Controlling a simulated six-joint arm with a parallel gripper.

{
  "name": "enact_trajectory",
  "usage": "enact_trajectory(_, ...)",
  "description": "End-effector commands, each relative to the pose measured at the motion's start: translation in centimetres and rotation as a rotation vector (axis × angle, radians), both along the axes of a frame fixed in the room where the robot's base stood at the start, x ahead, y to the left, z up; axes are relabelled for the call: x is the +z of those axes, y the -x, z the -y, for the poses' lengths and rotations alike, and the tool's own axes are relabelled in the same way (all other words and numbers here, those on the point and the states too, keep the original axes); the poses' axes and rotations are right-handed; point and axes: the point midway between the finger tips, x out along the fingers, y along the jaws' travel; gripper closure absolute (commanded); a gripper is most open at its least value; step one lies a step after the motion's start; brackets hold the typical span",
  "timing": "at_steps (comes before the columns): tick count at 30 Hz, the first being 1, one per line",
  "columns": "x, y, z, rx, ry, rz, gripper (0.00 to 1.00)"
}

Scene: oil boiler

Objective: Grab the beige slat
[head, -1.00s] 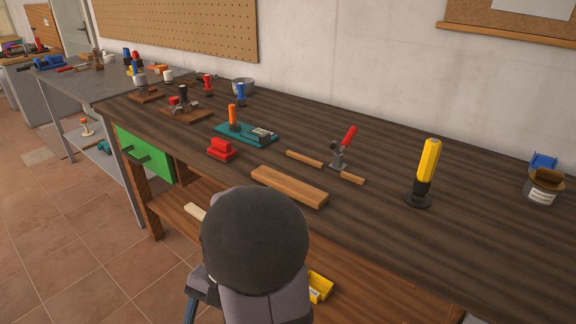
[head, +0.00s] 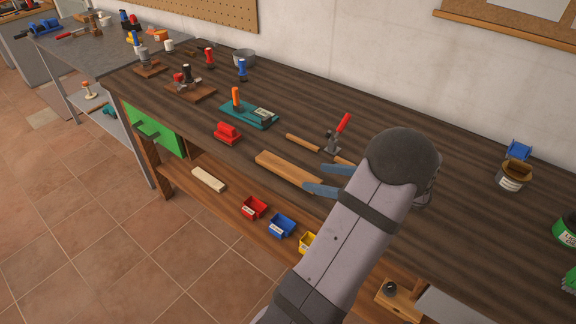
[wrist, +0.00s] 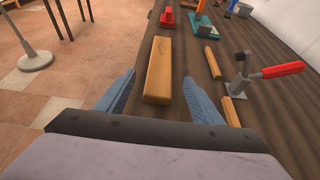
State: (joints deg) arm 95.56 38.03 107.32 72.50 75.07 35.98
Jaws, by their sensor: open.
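A pale beige slat (head: 208,179) lies on the lower wooden shelf under the bench, at the left in the head view. It does not show clearly in the wrist view. My gripper (head: 325,180) is open and empty above the bench top, to the right of the slat and higher up. A brown wooden block (head: 287,168) lies on the bench just beyond my fingers. In the wrist view this block (wrist: 158,70) shows between my two blue fingers, which appear apart from it.
A red object (head: 227,133), a teal board (head: 249,114) and a red-handled clamp (head: 338,132) stand on the bench. Red (head: 254,207) and blue (head: 281,226) bins sit on the shelf right of the slat. A green drawer (head: 152,130) hangs above its left end.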

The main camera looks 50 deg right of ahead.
Motion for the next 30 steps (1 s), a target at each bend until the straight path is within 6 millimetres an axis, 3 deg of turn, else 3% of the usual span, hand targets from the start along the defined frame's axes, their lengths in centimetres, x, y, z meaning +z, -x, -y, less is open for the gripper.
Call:
enact_trajectory(17,-1.0,-2.0,0.1,-0.002,0.001,-0.006,0.39)
enact_trajectory(30,-2.6,-6.3,0.0,-0.001,0.001,-0.006,0.39)
